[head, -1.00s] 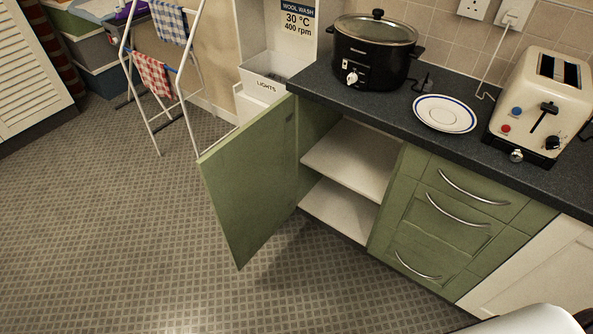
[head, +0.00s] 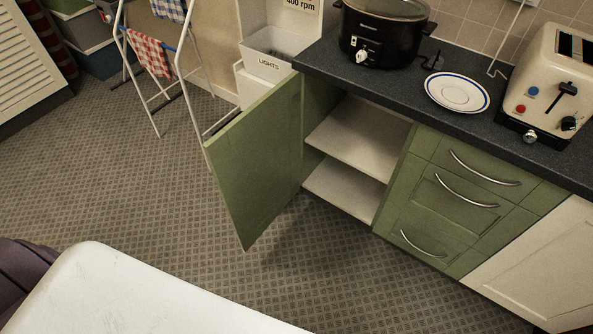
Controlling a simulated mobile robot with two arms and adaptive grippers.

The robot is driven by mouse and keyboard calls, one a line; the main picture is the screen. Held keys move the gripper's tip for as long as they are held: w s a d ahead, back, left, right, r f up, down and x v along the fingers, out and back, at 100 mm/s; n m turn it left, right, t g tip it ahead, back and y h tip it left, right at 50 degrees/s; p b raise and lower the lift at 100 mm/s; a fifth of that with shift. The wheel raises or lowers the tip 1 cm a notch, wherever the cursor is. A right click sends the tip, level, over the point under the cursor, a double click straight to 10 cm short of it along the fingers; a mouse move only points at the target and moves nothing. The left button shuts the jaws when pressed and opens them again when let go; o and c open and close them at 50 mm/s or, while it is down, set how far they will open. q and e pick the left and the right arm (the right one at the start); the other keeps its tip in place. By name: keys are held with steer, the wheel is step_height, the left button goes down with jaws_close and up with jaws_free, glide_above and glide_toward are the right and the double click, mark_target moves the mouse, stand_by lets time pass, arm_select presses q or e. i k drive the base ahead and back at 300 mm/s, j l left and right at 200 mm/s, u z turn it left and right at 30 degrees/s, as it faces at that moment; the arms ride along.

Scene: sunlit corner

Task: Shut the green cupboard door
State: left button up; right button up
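The green cupboard door (head: 256,168) stands wide open in the head view, hinged at its right side and swung out over the floor to the left. The cupboard behind it shows two pale shelves (head: 345,186), both bare where visible. No handle shows on the face of the door turned to me. Neither of my grippers is in view.
A green drawer unit (head: 455,205) adjoins the cupboard on the right. Above are a dark worktop (head: 400,92), slow cooker (head: 381,35), plate (head: 457,92) and toaster (head: 550,85). A drying rack (head: 150,80) stands behind the door. A white surface (head: 130,295) fills the lower left.

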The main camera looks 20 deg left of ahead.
mark_target(254, 161)
steer(key=j+z, duration=0.2)
steer(key=j, duration=0.25)
steer(key=j+z, duration=0.2)
steer(key=j, duration=0.2)
steer(key=k+j+z, duration=0.2)
steer(key=j, duration=0.25)
steer(key=j+z, duration=0.2)
steer(key=j, duration=0.25)
steer(key=k+j+z, duration=0.2)
steer(key=j, duration=0.2)
steer(key=k+j, duration=0.1)
steer(key=j, duration=0.3)
steer(key=k+j, duration=0.1)
steer(key=j, duration=0.3)
steer(key=k+j, duration=0.15)
steer(key=j, duration=0.25)
steer(key=k+j, duration=0.1)
steer(key=j, duration=0.25)
